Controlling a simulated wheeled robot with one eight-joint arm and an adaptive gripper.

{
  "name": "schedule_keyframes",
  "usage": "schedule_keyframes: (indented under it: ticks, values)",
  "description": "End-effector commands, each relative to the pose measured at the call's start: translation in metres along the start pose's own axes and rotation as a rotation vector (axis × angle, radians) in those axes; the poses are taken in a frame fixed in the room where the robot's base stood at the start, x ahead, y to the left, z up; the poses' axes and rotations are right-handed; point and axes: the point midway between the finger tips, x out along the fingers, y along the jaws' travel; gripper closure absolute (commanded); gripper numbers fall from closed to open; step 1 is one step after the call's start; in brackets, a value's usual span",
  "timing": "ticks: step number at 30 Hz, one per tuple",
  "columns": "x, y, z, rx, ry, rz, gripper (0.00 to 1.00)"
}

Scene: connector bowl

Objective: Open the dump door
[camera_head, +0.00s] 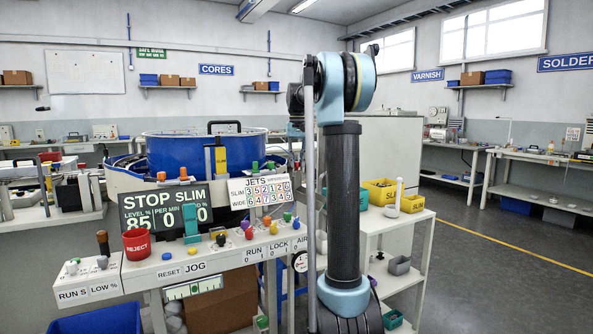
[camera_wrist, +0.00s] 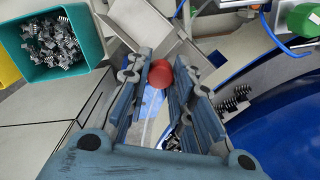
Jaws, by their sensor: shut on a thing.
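In the wrist view, my gripper (camera_wrist: 161,80) has its two blue-grey fingers closed on a round red knob (camera_wrist: 160,72) near the fingertips. The knob's stem and the part it belongs to are mostly hidden by the fingers. I cannot make out the dump door itself. The blue bowl (camera_wrist: 285,125) is to the right of my gripper, with springy metal connectors by its edge. In the head view the blue bowl (camera_head: 190,152) stands behind the control panel, and my arm hides the gripper and the knob.
A teal bin (camera_wrist: 57,55) full of metal connectors is at the upper left in the wrist view. In the head view, the control panel (camera_head: 208,258) with coloured knobs is in front, and a white shelf unit (camera_head: 385,228) with yellow bins is right of my arm. Floor is clear farther right.

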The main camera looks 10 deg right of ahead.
Motion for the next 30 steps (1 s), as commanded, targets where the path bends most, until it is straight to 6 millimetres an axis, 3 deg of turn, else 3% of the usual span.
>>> schedule_keyframes:
  ticks: [8,9,12,23,30]
  values:
    - [-0.003,0.0,0.0,0.0,0.001,-0.001,1.0]
    - [-0.003,0.0,0.0,0.0,0.001,-0.001,0.74]
    - [-0.003,0.0,0.0,0.0,0.001,0.0,0.57]
    - [-0.005,0.0,0.0,0.0,0.001,0.0,0.57]
    - [-0.032,0.0,0.0,0.0,0.0,0.0,0.57]
